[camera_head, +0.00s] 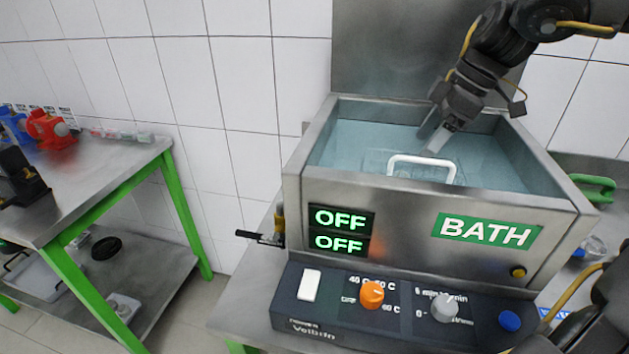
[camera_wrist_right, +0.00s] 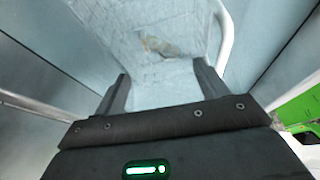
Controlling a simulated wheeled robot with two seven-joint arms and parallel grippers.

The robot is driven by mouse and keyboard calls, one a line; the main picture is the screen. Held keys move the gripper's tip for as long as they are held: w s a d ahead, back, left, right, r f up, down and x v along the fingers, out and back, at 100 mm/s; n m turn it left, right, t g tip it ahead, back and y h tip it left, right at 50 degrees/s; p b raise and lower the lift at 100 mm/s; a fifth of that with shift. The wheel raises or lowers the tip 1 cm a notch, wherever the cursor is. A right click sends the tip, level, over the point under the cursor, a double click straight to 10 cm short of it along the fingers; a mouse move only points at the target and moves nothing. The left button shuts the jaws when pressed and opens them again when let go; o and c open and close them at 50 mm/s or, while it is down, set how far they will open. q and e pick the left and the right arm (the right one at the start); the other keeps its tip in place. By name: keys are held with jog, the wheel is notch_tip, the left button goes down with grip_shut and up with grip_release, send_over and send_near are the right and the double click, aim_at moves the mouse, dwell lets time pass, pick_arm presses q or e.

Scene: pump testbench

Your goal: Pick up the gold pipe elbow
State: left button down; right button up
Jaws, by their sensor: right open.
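My right gripper (camera_head: 437,134) reaches down into the open bath (camera_head: 240,0) from the upper right in the head view. In the right wrist view its two fingers (camera_wrist_right: 160,82) are apart, with nothing between them. A small brownish, blurred object (camera_wrist_right: 160,46) lies ahead of the fingertips on the pale bottom of the bath. It may be the gold pipe elbow, but its shape is unclear. I cannot make out the elbow in the head view. My left gripper is not in view.
A white basket handle (camera_head: 421,160) arches near the bath's front wall. It is also beside my right finger in the wrist view (camera_wrist_right: 222,42). The steel bath walls surround the gripper. A side table (camera_head: 100,178) holds red and blue pumps at left.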

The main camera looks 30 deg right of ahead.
jog(key=shift+w+x, duration=0.15)
jog(key=shift+x, duration=2.55)
jog(key=shift+w+x, duration=0.15)
jog(key=shift+x, duration=2.6)
jog(key=shift+r, duration=0.15)
jog(key=shift+c, duration=0.2)
jog(key=c, duration=1.1)
jog(key=shift+o, duration=0.2)
